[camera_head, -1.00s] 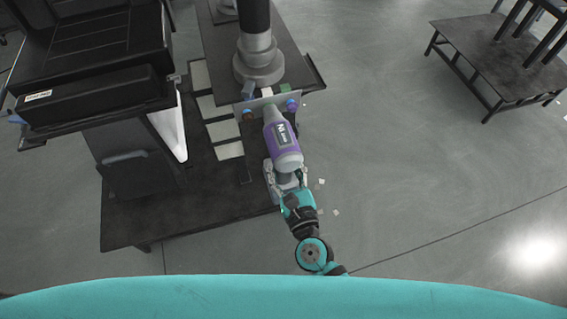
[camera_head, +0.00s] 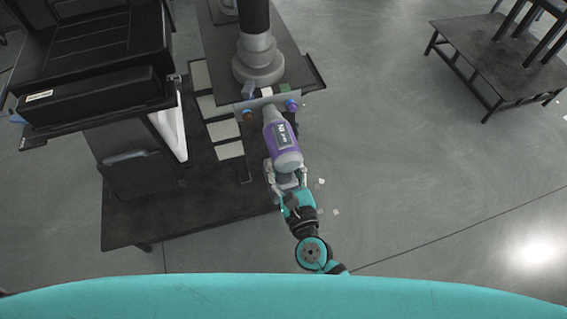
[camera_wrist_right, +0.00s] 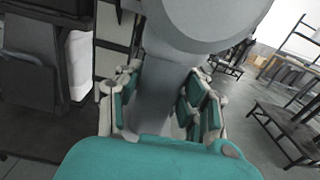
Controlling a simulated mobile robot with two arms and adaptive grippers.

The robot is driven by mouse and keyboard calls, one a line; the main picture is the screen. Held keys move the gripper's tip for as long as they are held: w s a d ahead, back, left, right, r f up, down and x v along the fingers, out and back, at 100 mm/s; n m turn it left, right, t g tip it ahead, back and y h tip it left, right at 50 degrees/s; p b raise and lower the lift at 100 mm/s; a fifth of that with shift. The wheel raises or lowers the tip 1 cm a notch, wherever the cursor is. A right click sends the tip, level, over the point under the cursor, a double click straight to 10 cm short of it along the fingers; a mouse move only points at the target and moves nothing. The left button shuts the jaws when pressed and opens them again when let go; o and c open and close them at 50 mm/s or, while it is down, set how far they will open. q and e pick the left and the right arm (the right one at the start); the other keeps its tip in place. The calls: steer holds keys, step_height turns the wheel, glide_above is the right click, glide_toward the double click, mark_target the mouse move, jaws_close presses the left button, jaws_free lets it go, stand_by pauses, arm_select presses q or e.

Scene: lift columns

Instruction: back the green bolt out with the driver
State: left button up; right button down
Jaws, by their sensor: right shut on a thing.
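The driver (camera_head: 284,143), a purple and grey power tool with a dark label, is in my right gripper (camera_head: 287,176), which is shut on its grey handle. In the right wrist view the teal-padded fingers flank the grey handle (camera_wrist_right: 160,98), and the driver's round body fills the top. The driver's nose points at a pale plate (camera_head: 270,104) on the fixture. A green bolt (camera_head: 285,89) shows at the plate's upper right edge, beyond the nose. I cannot tell whether the driver touches anything there. My left gripper is not in view.
A blue-purple bolt (camera_head: 292,105), a brown one (camera_head: 248,115), a white one (camera_head: 267,92) and a blue piece (camera_head: 248,90) are around the plate. A grey lift column (camera_head: 258,62) stands behind. A black chair-like unit (camera_head: 95,75) is left.

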steer(key=shift+s+d+r, duration=0.15)
steer(key=shift+s+r, duration=0.15)
steer(key=shift+r, duration=0.1)
stand_by(1.4)
steer(key=shift+s+f, duration=0.1)
steer(key=shift+f, duration=0.05)
stand_by(0.3)
steer(key=shift+s+d+f, duration=0.1)
steer(key=shift+s, duration=0.2)
steer(key=shift+v, duration=2.2)
steer(key=b+v, duration=0.1)
steer(key=v, duration=0.3)
